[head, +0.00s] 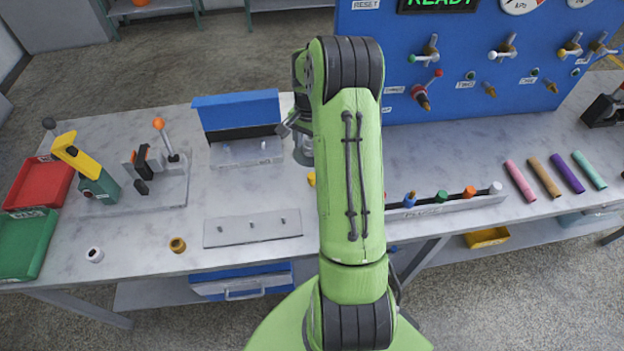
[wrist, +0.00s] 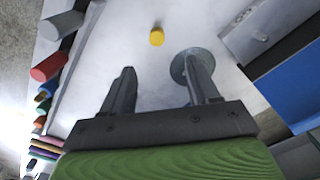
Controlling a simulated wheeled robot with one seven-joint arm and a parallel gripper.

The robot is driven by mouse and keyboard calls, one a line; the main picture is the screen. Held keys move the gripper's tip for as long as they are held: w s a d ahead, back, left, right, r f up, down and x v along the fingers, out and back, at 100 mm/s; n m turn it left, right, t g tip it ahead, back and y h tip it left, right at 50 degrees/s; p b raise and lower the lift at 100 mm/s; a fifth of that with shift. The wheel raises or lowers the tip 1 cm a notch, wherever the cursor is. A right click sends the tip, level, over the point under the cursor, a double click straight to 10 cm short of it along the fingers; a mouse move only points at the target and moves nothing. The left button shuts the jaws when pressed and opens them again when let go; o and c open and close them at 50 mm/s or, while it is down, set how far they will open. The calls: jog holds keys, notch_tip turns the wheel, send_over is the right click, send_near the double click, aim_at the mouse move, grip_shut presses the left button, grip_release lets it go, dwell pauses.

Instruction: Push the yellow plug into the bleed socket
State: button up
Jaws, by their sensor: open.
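A yellow plug (wrist: 156,37) stands on the grey bench in the wrist view, beyond and between my fingertips and apart from them. In the head view only a sliver of the yellow plug (head: 311,180) shows at the left edge of my arm. My gripper (wrist: 161,65) is open with nothing between its fingers. In the head view my arm hides most of it. Several small sockets and valves sit on the blue panel (head: 440,60); the labels are too small to tell which socket is the bleed one.
A round grey disc (wrist: 180,66) lies behind my right finger in the wrist view. A rack (head: 450,204) with coloured plugs stands right of my arm. A blue-lidded box (head: 240,110) stands to the left, and a flat plate with pegs (head: 252,228) lies in front.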

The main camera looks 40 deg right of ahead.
aim_at(311, 176)
jog(key=f, duration=1.6)
jog(key=shift+s+f, duration=0.2)
jog(key=shift+s, duration=0.1)
jog(key=shift+c, duration=0.3)
grip_shut()
